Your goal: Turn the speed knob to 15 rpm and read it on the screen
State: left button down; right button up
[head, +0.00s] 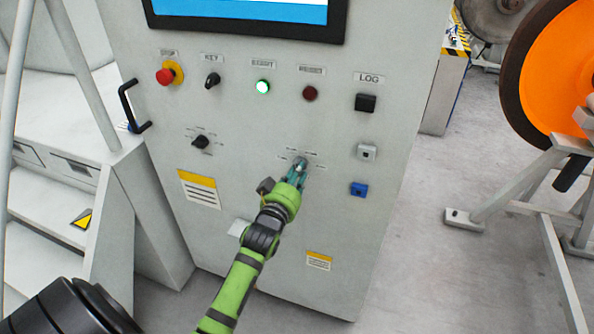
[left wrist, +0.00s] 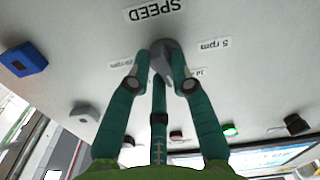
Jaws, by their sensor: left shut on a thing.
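The speed knob (head: 300,161) is a small grey knob on the light grey cabinet front, mostly covered by my gripper in the head view. In the left wrist view the knob (left wrist: 166,50) sits between my fingertips, below an upside-down "SPEED" label (left wrist: 153,10) with a "5 rpm" label (left wrist: 214,45) at its right. My left gripper (head: 297,172) is shut on the knob, its teal fingers on both sides of it. My right gripper is not in view.
Around the knob are a red stop button (head: 165,76), a key switch (head: 212,80), a lit green lamp (head: 262,87), a dark red lamp (head: 310,93), a black selector (head: 201,142) and a blue button (head: 359,189). A black handle (head: 133,106) sticks out at the cabinet's left edge.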

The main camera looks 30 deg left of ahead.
pick_arm(q)
jog(key=shift+a+f+m+p, duration=0.1)
jog(key=shift+m+p, duration=0.5)
jog(key=shift+m, duration=1.5)
jog(key=shift+a+m+p, duration=0.1)
jog(key=shift+m+p, duration=0.45)
jog(key=shift+m, duration=1.55)
jog(key=c, duration=1.1)
grip_release()
jog(key=shift+s, duration=0.1)
jog(key=v, duration=1.2)
jog(key=shift+f, duration=0.1)
